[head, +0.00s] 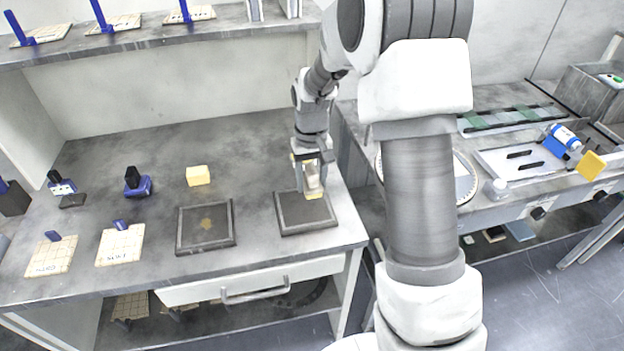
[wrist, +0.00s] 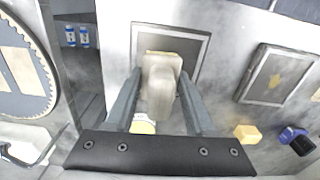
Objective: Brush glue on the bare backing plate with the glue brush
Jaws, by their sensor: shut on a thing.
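My gripper (head: 313,185) is shut on the glue brush (wrist: 160,85), a pale block-like handle between the two fingers in the wrist view. Its yellow lower end (head: 314,195) is over the right dark square plate (head: 290,222), towards that plate's back edge. I cannot tell whether it touches the plate. The plate also shows in the wrist view (wrist: 197,50), partly hidden by the brush and fingers; its visible face is plain grey. The left dark plate (head: 190,243) has a yellowish patch in its middle and also shows in the wrist view (wrist: 255,90).
A yellow block (head: 198,175) and a blue holder with a black knob (head: 138,183) stand behind the left plate. Pale labelled pads (head: 120,247) lie at left. A drawer (head: 250,283) is below the bench. My arm hides part of the right bench.

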